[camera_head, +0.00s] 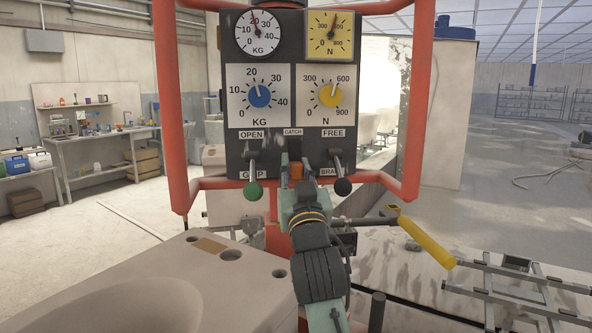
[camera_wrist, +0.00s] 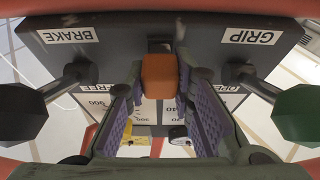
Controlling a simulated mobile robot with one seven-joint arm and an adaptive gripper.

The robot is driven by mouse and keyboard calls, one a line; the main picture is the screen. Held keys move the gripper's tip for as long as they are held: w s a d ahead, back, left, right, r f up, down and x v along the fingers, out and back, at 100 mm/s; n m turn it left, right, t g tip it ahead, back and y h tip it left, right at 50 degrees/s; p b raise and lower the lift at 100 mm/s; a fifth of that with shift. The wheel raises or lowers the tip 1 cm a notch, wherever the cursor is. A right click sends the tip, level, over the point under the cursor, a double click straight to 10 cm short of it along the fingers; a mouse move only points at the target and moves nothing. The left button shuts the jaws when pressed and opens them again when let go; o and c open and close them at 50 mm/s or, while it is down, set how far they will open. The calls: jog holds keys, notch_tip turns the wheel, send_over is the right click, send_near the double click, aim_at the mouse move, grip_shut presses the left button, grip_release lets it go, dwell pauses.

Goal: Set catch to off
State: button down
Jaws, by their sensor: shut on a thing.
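The catch is an orange block (camera_head: 296,170) under the CATCH label (camera_head: 293,132), between two levers on the dark control panel (camera_head: 240,165). In the wrist view the orange catch (camera_wrist: 159,76) sits between the two finger pads. My gripper (camera_head: 292,168) is at the panel, shut on the catch. It also shows in the wrist view (camera_wrist: 160,85), upside down to the panel's lettering. The catch's off mark, if any, is not visible.
A green-knobbed lever (camera_head: 253,188) labelled OPEN and GRIP stands close left of my gripper. A black-knobbed lever (camera_head: 342,186) labelled FREE and BRAKE stands close right. A red tube frame (camera_head: 412,100) surrounds the panel. A yellow handle (camera_head: 427,242) lies lower right.

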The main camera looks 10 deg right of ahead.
notch_tip(320, 180, up, 5)
jog(key=p, duration=0.2)
jog(key=shift+f+p, duration=0.15)
jog(key=shift+p, duration=0.25)
jog(key=c, duration=1.4)
grip_release()
jog(key=shift+f, duration=0.1)
jog(key=shift+o, duration=0.2)
jog(key=shift+s+f, duration=0.1)
jog(key=v, duration=1.1)
jog(key=shift+s, duration=0.4)
jog(key=shift+f, duration=0.15)
